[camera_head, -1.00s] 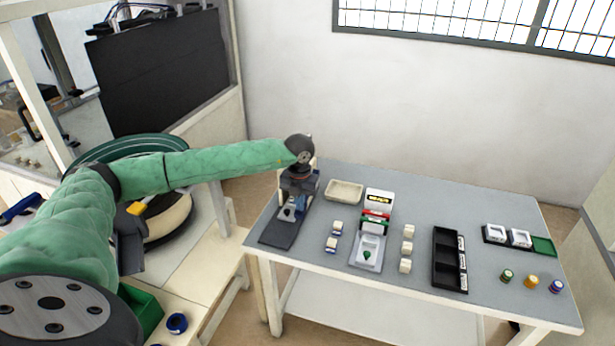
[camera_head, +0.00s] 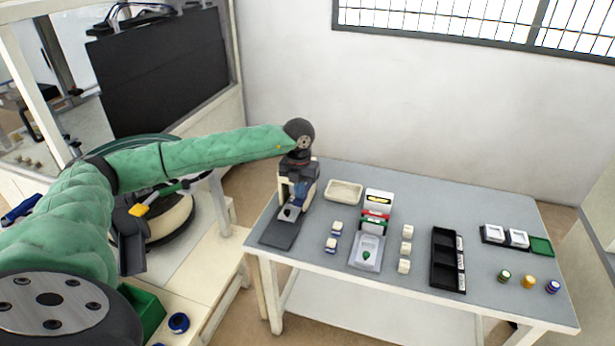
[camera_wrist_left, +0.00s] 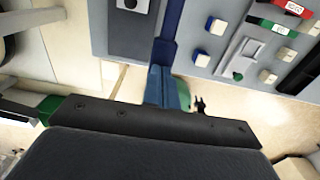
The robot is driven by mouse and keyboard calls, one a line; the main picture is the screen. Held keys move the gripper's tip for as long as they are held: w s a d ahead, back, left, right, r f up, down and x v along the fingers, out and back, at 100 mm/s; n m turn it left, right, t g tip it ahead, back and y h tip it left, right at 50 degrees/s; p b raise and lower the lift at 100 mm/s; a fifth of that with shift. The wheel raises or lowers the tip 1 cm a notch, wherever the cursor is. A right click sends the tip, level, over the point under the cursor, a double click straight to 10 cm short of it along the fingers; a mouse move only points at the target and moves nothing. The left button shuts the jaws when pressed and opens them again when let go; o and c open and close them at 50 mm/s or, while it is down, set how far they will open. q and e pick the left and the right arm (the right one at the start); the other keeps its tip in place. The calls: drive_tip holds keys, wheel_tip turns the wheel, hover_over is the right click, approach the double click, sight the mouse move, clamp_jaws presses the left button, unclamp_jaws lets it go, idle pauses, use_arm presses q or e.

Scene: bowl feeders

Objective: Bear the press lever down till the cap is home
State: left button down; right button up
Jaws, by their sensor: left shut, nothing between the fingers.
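The press stands at the left end of the grey table, with a dark base plate (camera_head: 279,236) and a pale pad (camera_head: 290,213). My left gripper (camera_head: 300,194) is at the press, pointing down, just above and behind the pad. Its blue fingers (camera_wrist_left: 166,88) show shut and empty in the left wrist view. A blue strip (camera_wrist_left: 172,28), perhaps the press lever, runs beside the dark base plate (camera_wrist_left: 130,40) there. I cannot tell whether the fingers touch it. The lever's angle and the cap's seating are hidden or too small to tell.
A cream tray (camera_head: 344,191), a grey fixture (camera_head: 367,254), several small white blocks and a black rack (camera_head: 447,260) stand right of the press. Several coloured caps lie at the right end. A bowl feeder (camera_head: 172,222) is left, under my arm.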

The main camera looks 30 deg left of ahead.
use_arm(q)
wheel_tip(320, 180, up, 8)
drive_tip(key=p, duration=0.2)
drive_tip(key=shift+r, duration=0.2)
idle(0.9)
drive_tip(key=shift+d, duration=0.1)
idle(0.3)
